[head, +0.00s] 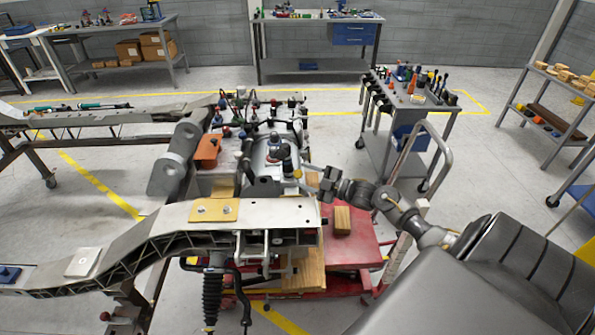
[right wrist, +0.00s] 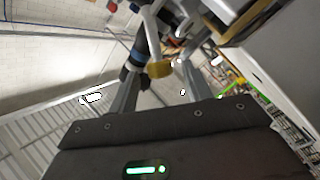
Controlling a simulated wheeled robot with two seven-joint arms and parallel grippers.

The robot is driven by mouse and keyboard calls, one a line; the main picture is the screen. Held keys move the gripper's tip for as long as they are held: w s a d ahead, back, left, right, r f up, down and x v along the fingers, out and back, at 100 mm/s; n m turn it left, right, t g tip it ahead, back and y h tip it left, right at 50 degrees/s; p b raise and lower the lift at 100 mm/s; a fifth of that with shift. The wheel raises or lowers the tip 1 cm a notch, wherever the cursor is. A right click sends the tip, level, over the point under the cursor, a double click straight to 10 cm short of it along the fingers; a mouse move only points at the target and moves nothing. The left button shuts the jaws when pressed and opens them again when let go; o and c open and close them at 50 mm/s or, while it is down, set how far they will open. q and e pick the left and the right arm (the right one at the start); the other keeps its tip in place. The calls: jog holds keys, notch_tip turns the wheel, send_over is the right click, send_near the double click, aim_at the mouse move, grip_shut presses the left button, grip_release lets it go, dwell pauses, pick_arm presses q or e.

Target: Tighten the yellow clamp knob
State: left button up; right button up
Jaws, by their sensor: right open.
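The yellow clamp knob (right wrist: 159,70) shows in the right wrist view, between the two grey fingers of my right gripper (right wrist: 162,78). The fingers are apart, and I cannot tell whether either touches the knob. A dark cylinder with a blue band (right wrist: 138,52) stands beside the knob, close to the left finger. In the head view my right gripper (head: 312,182) reaches in from the right to the right side of the engine assembly (head: 268,155). My left gripper is not in view.
The metal chassis rail (head: 165,225) runs across the front left. A red lift table (head: 355,250) with a wooden block (head: 342,220) stands below my right arm. A tool cart (head: 415,100) stands behind.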

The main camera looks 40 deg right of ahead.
aim_at(297, 174)
jog(key=shift+p+x, duration=0.3)
jog(key=shift+x, duration=1.4)
jog(key=c, duration=1)
jog(key=shift+f+m+t+h+b, duration=0.25)
jog(key=shift+m+t+h+b, duration=0.05)
jog(key=shift+b, duration=0.1)
jog(key=shift+o, duration=0.2)
jog(key=shift+m+t+b, duration=0.3)
jog(key=shift+r+t+h, duration=0.2)
jog(key=shift+t+h, duration=0.1)
